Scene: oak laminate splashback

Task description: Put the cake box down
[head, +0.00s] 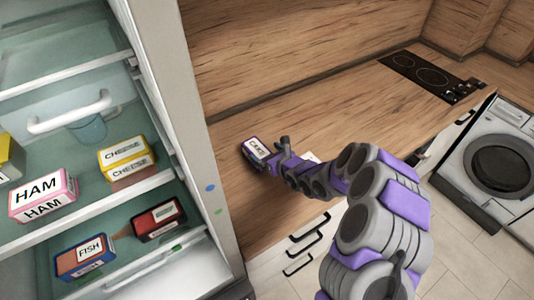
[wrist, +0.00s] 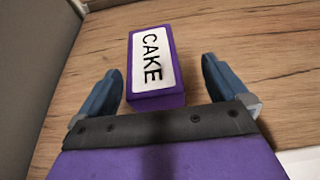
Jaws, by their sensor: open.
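The cake box (head: 254,150) is purple with a white label reading CAKE. It rests on the wooden counter (head: 330,112), near the fridge side. In the wrist view the cake box (wrist: 156,66) lies flat on the wood, label up, just ahead of my gripper. My gripper (wrist: 162,82) is open, with one blue finger on each side of the box's near end and a visible gap to each. In the head view my gripper (head: 273,158) is at the box's right end, partly hidden by my arm.
An open fridge on the left holds a ham box (head: 42,196), cheese boxes (head: 127,158), a fish box (head: 86,257) and a red-black box (head: 158,221). A hob (head: 432,76) is set in the counter's far end. A washing machine (head: 497,160) stands right. The counter between is clear.

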